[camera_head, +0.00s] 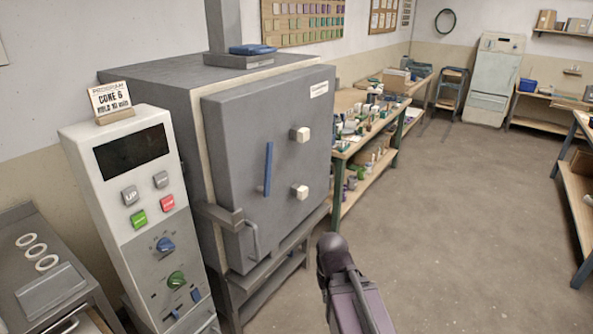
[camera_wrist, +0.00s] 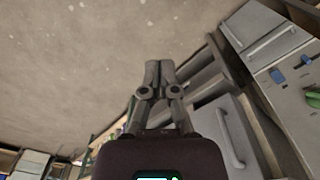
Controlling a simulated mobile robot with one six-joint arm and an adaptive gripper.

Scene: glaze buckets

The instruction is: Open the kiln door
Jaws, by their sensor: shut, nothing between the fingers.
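The kiln (camera_head: 150,85) is a large grey box on a stand. Its thick grey door (camera_head: 235,130) looks closed against the pale frame. The door carries an upright blue bar handle (camera_head: 268,168), two pale square knobs to the right of it, and a grey loop handle (camera_head: 254,242) low at its left. My gripper (camera_wrist: 159,68) is shut and empty in the wrist view, with floor behind its fingertips. In the head view my dark arm rises at bottom centre, in front and right of the door and apart from it.
A control panel (camera_head: 130,205) with a screen, buttons and dials stands left of the kiln. A bench (camera_head: 345,150) crowded with small jars stands beyond it to the right. The concrete floor (camera_head: 440,220) in front and to the right is clear. Another bench (camera_head: 580,205) lines the right edge.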

